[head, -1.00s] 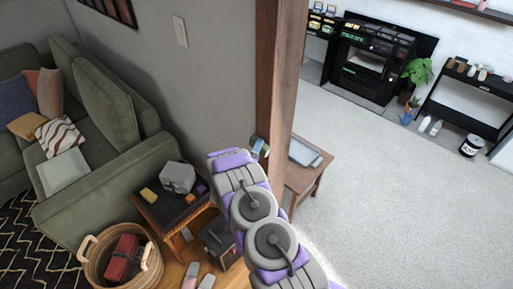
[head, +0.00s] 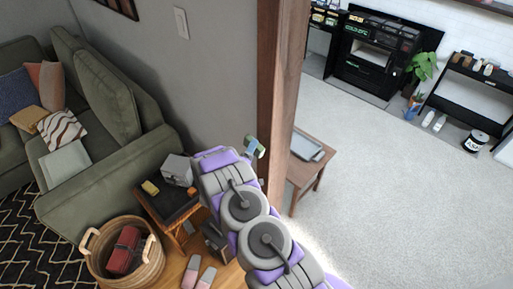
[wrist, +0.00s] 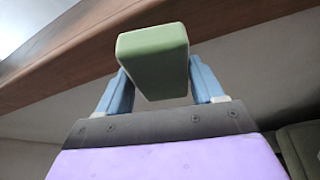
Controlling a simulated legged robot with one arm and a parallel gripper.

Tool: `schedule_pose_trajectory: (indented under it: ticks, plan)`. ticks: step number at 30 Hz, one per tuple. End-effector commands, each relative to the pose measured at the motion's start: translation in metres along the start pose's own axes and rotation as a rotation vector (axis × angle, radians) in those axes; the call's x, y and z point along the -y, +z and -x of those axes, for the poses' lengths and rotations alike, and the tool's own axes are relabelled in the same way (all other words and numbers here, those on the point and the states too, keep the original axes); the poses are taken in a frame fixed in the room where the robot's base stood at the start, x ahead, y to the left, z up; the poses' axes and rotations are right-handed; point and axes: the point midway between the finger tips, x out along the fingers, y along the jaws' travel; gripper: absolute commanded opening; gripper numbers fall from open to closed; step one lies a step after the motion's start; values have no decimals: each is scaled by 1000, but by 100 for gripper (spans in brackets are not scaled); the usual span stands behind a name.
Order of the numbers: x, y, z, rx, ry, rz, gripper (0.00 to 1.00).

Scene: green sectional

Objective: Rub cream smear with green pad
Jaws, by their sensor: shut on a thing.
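The green pad (wrist: 153,60) is held between the two blue fingers of my gripper (wrist: 158,85) in the wrist view. My gripper is shut on it. In the head view the gripper (head: 254,147) shows small at the end of my purple and grey arm, close to the wooden post (head: 280,90). The pad's green edge shows there too. In the wrist view a brown wooden beam runs behind the pad; I cannot tell whether they touch. I cannot make out a cream smear in either view.
A green sofa (head: 110,95) stands at the left. A small side table (head: 150,207) holds a grey box (head: 177,169) and a yellow item (head: 150,188). A wicker basket (head: 152,262) and slippers (head: 198,278) are on the floor.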

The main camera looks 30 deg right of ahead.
Motion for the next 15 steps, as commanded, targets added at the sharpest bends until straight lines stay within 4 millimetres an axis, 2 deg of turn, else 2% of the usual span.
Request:
schedule_pose_trajectory:
  ticks: [6, 15]
  plan:
    - [0, -5, 11, -1, 0, -2, 33]
    - [0, -4, 10, 0, -1, -2, 33]
